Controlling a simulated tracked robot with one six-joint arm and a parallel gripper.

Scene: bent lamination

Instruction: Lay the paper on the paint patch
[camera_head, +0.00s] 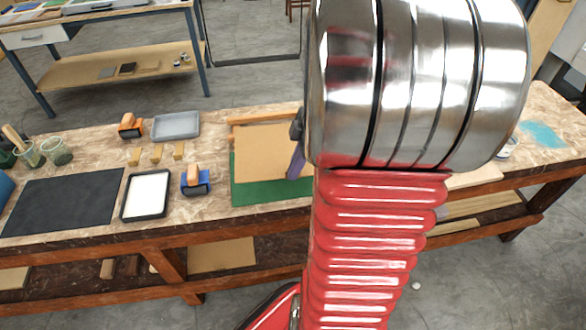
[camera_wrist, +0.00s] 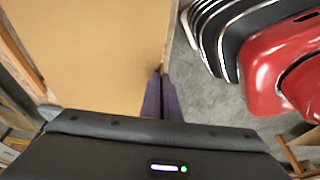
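The tan paper (camera_head: 265,152) appears above the green mat (camera_head: 270,193) on the workbench in the head view. It fills much of the upper left of the wrist view (camera_wrist: 95,50). My gripper (camera_head: 297,160) is at the paper's right edge. In the wrist view its two purple fingers (camera_wrist: 160,95) are close together on that edge and look shut on it. The light blue paint patch (camera_head: 543,134) lies on the bench at the far right, well apart from the paper. My arm hides the bench between them.
A wooden bar (camera_head: 262,120) is behind the paper.

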